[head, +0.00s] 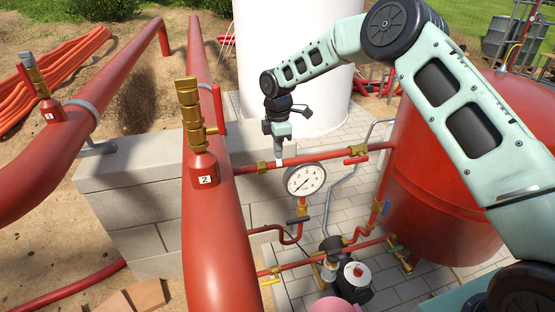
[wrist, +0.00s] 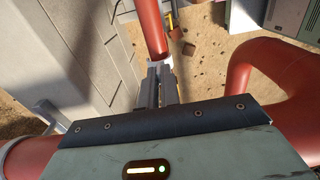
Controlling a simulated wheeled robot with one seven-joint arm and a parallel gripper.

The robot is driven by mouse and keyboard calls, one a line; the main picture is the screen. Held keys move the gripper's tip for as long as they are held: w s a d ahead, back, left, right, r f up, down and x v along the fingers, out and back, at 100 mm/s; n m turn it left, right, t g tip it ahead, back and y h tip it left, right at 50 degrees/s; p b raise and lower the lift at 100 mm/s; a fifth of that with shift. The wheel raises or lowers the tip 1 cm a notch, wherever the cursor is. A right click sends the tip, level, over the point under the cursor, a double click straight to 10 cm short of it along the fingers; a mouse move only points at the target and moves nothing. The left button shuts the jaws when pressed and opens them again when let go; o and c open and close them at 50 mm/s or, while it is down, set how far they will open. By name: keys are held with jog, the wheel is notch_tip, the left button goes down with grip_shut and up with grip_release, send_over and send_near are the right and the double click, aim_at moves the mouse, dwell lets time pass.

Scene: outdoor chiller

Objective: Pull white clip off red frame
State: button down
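My gripper (head: 279,152) points down at the red pipe (head: 240,169) of the frame, just left of the pressure gauge. A small white clip (head: 279,163) shows at the fingertips, against the pipe. In the wrist view my gripper (wrist: 162,76) has its two fingers close together, with their tips at the end of the red pipe (wrist: 151,30).
A white-faced gauge (head: 305,180) stands close to the right of my gripper. A thick red pipe with a brass valve (head: 189,105) rises at the left. A large red tank (head: 440,200) is at the right. A grey block wall (head: 130,175) stands behind.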

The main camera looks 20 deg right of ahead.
jog(key=shift+r, duration=0.3)
jog(key=shift+r+p, duration=1.2)
jog(key=shift+r, duration=0.35)
jog(key=shift+f, duration=0.1)
dwell(1.0)
